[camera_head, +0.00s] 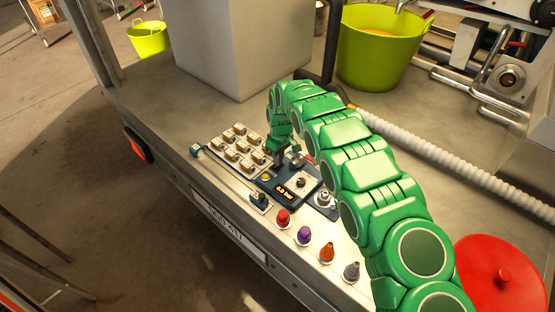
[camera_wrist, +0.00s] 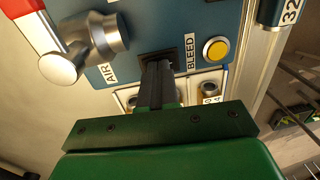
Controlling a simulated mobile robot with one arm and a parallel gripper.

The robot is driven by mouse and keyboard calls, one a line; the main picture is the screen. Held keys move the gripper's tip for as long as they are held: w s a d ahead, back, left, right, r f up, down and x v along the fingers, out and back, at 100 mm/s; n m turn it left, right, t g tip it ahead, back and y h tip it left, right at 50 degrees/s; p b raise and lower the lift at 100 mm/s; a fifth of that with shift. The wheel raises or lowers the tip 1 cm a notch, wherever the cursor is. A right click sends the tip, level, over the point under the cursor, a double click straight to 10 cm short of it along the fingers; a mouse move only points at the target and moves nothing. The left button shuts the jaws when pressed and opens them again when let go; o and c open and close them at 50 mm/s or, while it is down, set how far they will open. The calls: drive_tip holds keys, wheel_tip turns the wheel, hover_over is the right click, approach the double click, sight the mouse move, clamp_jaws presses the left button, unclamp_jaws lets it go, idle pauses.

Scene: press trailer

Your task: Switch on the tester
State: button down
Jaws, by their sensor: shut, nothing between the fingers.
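The tester is a dark blue panel (camera_head: 273,184) on the bench with a display (camera_head: 285,191) that seems to read 0.0 bar. In the wrist view its blue face (camera_wrist: 215,18) fills the top. A dark, square switch-like part (camera_wrist: 172,54) sits between the AIR and BLEED labels. My gripper (camera_wrist: 158,68) is shut and empty, its fingertips over or against that part; contact cannot be told and the fingers hide much of it. A yellow button (camera_wrist: 216,49) is to the right and a metal valve (camera_wrist: 88,45) with a red handle to the left. My gripper (camera_head: 281,158) is at the panel's far end.
A rack of several small blocks (camera_head: 240,146) and a long bar (camera_head: 228,176) lie left of the tester. Red (camera_head: 283,218), purple (camera_head: 304,236), orange and grey fittings stand in front. A grey box (camera_head: 245,45), green tub (camera_head: 380,50) and white hose (camera_head: 450,165) are behind.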

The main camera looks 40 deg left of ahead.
sight(275, 168)
wheel_tip(275, 168, up, 14)
drive_tip(key=s, duration=0.1)
drive_tip(key=shift+s, duration=0.35)
idle(0.4)
idle(0.4)
